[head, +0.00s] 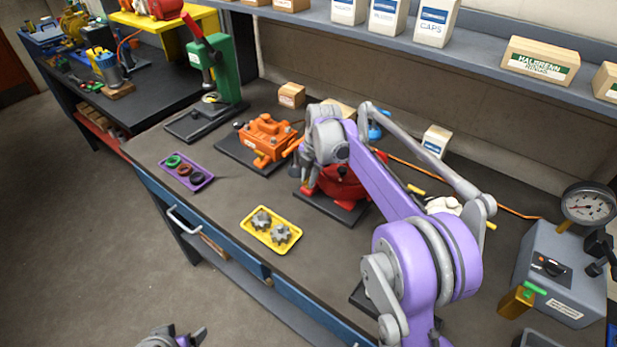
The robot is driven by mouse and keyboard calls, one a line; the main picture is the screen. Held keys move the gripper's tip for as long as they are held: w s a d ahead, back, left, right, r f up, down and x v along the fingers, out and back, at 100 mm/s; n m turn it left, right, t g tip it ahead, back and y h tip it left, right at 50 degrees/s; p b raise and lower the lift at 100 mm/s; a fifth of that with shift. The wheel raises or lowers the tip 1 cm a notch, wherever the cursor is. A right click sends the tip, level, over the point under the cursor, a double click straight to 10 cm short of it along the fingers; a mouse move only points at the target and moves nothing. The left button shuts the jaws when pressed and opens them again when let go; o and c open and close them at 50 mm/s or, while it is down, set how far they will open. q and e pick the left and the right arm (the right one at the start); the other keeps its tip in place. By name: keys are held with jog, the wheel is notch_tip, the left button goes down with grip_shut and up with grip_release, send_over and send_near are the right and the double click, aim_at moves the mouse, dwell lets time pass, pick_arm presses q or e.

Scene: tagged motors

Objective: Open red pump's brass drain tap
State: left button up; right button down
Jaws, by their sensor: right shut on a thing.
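The red pump (343,186) stands on a dark base plate (333,209) in the middle of the bench, partly covered by my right arm. My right gripper (295,170) is at the pump's left side, its fingers small and partly hidden by my wrist. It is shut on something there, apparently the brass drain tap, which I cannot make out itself. The handle position is hidden. My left gripper (192,338) shows only at the bottom edge, low over the floor and away from the bench; whether it is open is unclear.
An orange pump (268,138) stands just left of the red one, with a green press (226,70) behind. A yellow tray (262,238) with gears and a purple tray (197,182) with rings lie in front. A grey gauge box (560,270) stands at right.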

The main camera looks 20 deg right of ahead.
jog(key=shift+n, duration=0.5)
jog(key=c, duration=0.8)
grip_release()
jog(key=shift+c, duration=0.2)
notch_tip(320, 180, up, 11)
jog(key=s+d, duration=0.1)
jog(key=shift+s+d+f+p, duration=0.15)
jog(key=shift+s+d+p, duration=0.05)
jog(key=shift+s+p, duration=0.1)
